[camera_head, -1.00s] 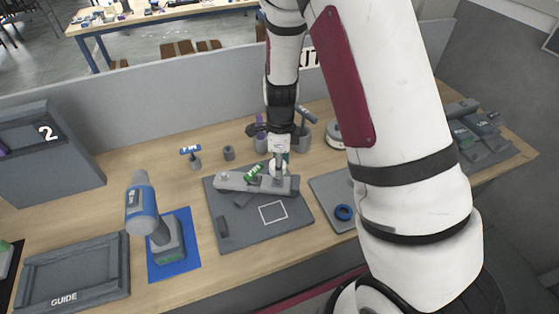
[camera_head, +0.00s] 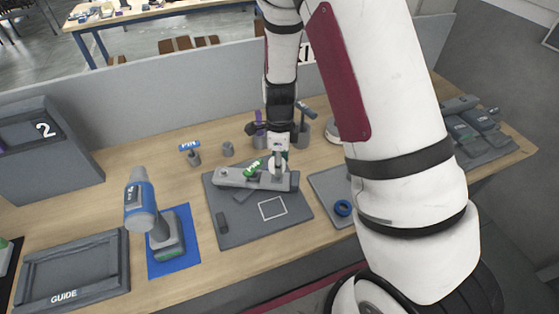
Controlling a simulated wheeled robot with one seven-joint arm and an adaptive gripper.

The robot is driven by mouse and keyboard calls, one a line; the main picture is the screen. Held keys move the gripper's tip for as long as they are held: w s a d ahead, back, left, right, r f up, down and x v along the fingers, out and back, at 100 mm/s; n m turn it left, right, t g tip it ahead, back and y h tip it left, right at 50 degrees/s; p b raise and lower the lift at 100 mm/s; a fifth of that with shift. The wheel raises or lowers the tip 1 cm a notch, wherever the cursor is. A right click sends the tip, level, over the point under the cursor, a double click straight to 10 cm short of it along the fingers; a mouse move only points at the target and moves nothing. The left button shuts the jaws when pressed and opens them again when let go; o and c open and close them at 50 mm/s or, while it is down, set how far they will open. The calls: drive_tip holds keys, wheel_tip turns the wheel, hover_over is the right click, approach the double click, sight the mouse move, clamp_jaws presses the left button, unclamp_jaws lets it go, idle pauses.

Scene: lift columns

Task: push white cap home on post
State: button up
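A grey fixture block (camera_head: 232,177) with a green-labelled part (camera_head: 253,168) lies on a dark grey work mat (camera_head: 238,228) in the middle of the bench. My gripper (camera_head: 279,163) points straight down over the right half of the block. A small pale piece (camera_head: 278,172) shows just under the fingertips, at the block's top; it may be the white cap. The post is hidden or too small to make out. I cannot tell whether the fingers hold the pale piece or only touch it, nor how it sits.
A blue-and-grey drill (camera_head: 140,208) stands on a blue mat (camera_head: 188,257) to the left. A GUIDE tray (camera_head: 70,300) is at front left. A blue ring (camera_head: 343,208) lies on a grey mat to the right. Small holders with tools (camera_head: 192,153) stand behind the block.

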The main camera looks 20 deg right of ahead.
drive_tip(key=shift+f, duration=0.2)
drive_tip(key=shift+f, duration=0.25)
drive_tip(key=shift+f, duration=0.55)
idle(1.2)
drive_tip(key=o, duration=1.2)
drive_tip(key=shift+o, duration=0.5)
drive_tip(key=o, duration=0.4)
drive_tip(key=shift+r, duration=1.1)
drive_tip(key=shift+r+p, duration=1)
drive_tip(key=shift+r, duration=1.45)
